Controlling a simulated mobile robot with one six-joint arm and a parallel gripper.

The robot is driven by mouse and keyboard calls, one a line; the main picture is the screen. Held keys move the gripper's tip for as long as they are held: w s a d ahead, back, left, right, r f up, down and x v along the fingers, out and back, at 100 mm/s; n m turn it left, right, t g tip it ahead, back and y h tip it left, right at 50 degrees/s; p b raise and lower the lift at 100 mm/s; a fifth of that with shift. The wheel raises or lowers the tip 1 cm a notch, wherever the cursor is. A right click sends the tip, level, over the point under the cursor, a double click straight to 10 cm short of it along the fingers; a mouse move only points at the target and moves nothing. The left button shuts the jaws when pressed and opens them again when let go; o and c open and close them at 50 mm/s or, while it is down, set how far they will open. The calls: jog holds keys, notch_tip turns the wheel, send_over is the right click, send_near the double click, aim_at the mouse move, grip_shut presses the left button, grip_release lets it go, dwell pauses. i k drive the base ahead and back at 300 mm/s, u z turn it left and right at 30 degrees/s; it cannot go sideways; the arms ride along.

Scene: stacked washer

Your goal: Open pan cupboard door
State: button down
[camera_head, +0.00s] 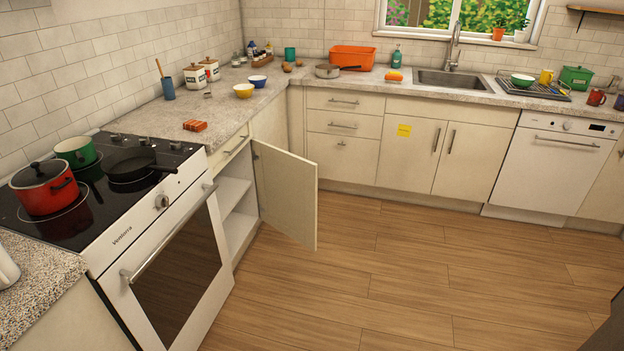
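A cream cupboard door (286,194) stands swung wide open into the room, just right of the oven. It is hinged at its right-side cabinet edge, and its free edge points toward the floor space. The open cupboard (237,213) shows white shelves (233,190); no pans show in the visible part, and the door and oven hide some of the inside. No label marks it as the pan cupboard. A frying pan (134,168) and a red pot (46,188) stand on the hob. My gripper is not in view.
The white oven (176,270) with its bar handle stands left of the open cupboard. Closed drawers (343,125), sink cupboards (412,150) and a dishwasher (551,170) line the back. The wooden floor (400,270) is clear. A dark shape (604,330) cuts the bottom right corner.

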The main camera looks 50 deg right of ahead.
aim_at(287, 182)
jog(key=z, duration=0.25)
jog(key=i, duration=0.95)
jog(key=u, duration=0.3)
